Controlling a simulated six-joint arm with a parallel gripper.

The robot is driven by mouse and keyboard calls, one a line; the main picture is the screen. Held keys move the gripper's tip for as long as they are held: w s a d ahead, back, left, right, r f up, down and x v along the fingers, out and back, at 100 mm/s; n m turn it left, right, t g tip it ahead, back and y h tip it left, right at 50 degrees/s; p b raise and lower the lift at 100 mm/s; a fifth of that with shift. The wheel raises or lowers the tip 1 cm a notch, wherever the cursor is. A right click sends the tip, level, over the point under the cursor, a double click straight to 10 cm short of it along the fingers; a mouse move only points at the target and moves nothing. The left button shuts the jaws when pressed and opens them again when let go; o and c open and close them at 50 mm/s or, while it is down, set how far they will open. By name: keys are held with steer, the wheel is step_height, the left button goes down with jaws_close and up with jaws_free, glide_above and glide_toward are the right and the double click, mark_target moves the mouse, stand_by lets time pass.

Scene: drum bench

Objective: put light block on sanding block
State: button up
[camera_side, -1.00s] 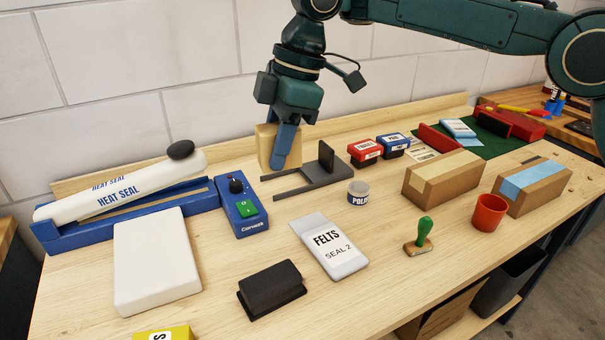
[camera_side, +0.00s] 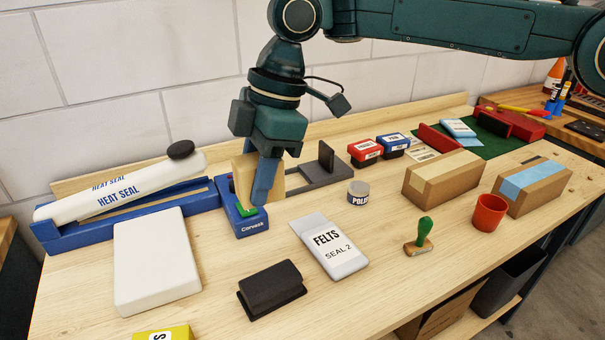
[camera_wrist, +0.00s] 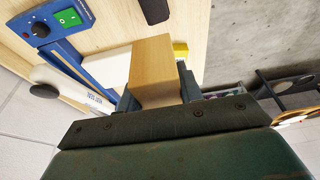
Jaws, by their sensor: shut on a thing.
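The light block (camera_side: 243,172) is a pale wooden block held in my gripper (camera_side: 262,190). In the wrist view the light block (camera_wrist: 153,62) sits between my two gripper fingers (camera_wrist: 158,90). In the side view a finger covers part of it, and it appears above the blue control box. The sanding block (camera_side: 272,289) looks to be the dark block with a rounded top on the bench front, below and to the right of my gripper. A dark piece at the top edge of the wrist view (camera_wrist: 153,10) may be the same block.
The blue control box (camera_side: 244,214) with a green switch is under my gripper. A white pad (camera_side: 155,262) lies left of the sanding block, and a felts packet (camera_side: 330,247) lies right of it. A grey stand (camera_side: 316,172) is behind. Bare wood surrounds the sanding block.

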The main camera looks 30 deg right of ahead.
mark_target(261, 281)
step_height(261, 281, down, 18)
steer(key=shift+d+f, duration=0.1)
stand_by(1.0)
steer(key=shift+f, duration=0.1)
steer(key=o, duration=1)
steer(key=shift+v, duration=6.2)
